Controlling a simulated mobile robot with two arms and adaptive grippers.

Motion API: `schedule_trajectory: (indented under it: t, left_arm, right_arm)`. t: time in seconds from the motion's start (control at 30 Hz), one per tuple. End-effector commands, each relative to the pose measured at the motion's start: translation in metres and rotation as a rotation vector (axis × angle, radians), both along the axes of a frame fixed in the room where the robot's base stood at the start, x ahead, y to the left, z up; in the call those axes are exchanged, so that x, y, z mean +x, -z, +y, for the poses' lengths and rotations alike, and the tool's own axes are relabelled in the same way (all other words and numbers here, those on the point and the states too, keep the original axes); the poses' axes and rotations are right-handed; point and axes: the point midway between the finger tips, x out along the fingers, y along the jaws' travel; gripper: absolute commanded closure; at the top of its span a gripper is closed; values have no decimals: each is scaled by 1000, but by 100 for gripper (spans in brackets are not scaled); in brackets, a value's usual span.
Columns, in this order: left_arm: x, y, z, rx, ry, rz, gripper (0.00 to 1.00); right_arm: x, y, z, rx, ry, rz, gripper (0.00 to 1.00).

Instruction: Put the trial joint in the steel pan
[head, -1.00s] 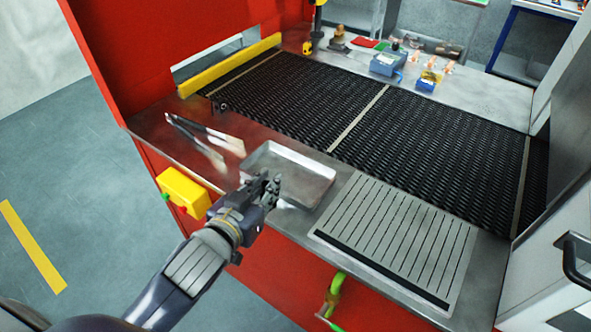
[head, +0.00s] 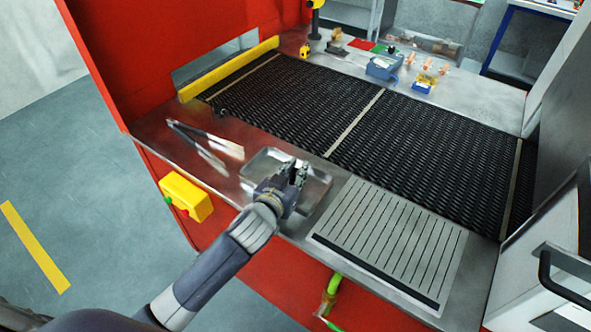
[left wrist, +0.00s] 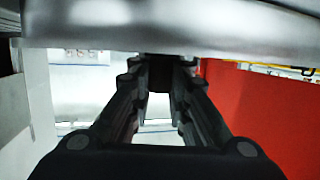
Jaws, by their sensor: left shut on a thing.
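The steel pan (head: 318,185) is a shallow rectangular tray lying on the metal bench in front of the mesh belt. My left gripper (head: 297,165) is over the pan and hides its middle. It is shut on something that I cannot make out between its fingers. In the left wrist view the fingers (left wrist: 162,85) reach ahead below a broad grey metal band across the top. I cannot identify the trial joint. Three small copper-coloured pieces (head: 427,64) stand in a row at the back of the bench. My right gripper is not in view.
Tongs (head: 205,140) lie left of the pan. A slotted plate (head: 390,245) lies to its right. The black mesh belt (head: 310,110) runs behind. A yellow control box (head: 187,195) sticks out of the red front. Blue boxes (head: 383,67) stand at the back.

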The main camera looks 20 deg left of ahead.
Motion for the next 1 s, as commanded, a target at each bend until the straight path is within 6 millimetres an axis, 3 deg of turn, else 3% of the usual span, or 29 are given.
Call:
schedule_trajectory:
  t: [0.2, 0.23, 0.3, 0.73, 1.0]
  left_arm:
    - [0, 0, 0, 0, 0, -3, 100]
    - [0, 0, 0, 0, 0, -1, 79]
    - [0, 0, 0, 0, 0, -1, 63]
    - [-5, -1, 1, 0, -1, 1, 63]
    - [-44, -11, 6, -1, 1, 0, 63]
  right_arm:
    - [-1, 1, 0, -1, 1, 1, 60]
    - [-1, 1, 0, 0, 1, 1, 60]
    - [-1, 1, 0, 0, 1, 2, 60]
    - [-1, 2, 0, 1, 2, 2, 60]
    - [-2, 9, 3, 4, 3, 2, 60]
